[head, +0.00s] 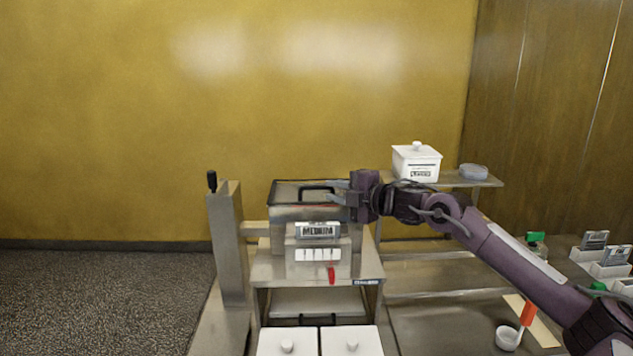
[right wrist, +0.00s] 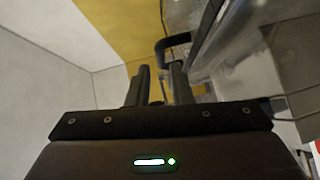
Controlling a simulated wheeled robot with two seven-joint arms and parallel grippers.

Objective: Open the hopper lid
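The hopper (head: 282,216) is a metal box on the machine, with a "MEDIUM" label on its front. My right gripper (head: 338,191) reaches in from the right at lid height, at the handle's right end. In the right wrist view its two dark fingers (right wrist: 160,78) stand apart with a gap between them. The black handle (right wrist: 174,42) shows just beyond the fingertips; I cannot tell whether they touch it. My left gripper is not in view.
A metal post with a black knob (head: 212,181) stands left of the hopper. A red lever (head: 331,273) hangs below the label. A white lidded tub (head: 416,163) and a round clear dish (head: 473,172) sit on the shelf behind right. White-lidded bins (head: 287,345) are in front.

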